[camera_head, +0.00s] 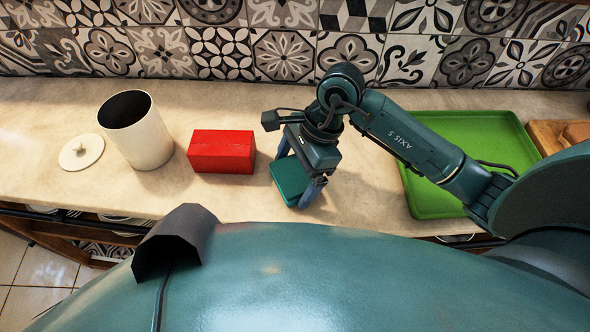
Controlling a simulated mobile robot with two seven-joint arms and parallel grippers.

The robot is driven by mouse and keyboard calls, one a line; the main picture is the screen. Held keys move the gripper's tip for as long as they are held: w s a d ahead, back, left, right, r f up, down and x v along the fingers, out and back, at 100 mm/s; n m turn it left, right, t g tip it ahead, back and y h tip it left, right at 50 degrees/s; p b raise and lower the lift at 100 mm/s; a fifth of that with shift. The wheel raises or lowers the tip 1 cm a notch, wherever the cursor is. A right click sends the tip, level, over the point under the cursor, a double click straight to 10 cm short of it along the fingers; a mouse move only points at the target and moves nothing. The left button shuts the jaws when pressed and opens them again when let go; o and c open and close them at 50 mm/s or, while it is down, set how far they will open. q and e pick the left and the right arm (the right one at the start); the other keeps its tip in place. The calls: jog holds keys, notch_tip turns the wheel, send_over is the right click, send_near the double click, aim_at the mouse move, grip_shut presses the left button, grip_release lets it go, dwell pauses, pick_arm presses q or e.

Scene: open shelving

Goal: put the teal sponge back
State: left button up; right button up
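The teal sponge (289,181) is a flat block at the middle of the counter, in front of the patterned tiles. My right gripper (298,172) points down over it, with one blue finger at its far side and the other at its right side. The fingers straddle the sponge, but I cannot tell whether they press on it or whether it is lifted off the counter. The gripper body hides part of the sponge. My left gripper is not in view.
A red block (221,151) lies just left of the sponge. A white canister (137,134) stands open farther left, its lid (81,152) beside it. A green tray (425,200) and a wooden board (546,134) are at the right. The counter between sponge and tray is clear.

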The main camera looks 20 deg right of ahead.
jog(key=shift+o, duration=1)
jog(key=shift+r, duration=0.2)
jog(key=v, duration=1.2)
jog(key=shift+b, duration=0.45)
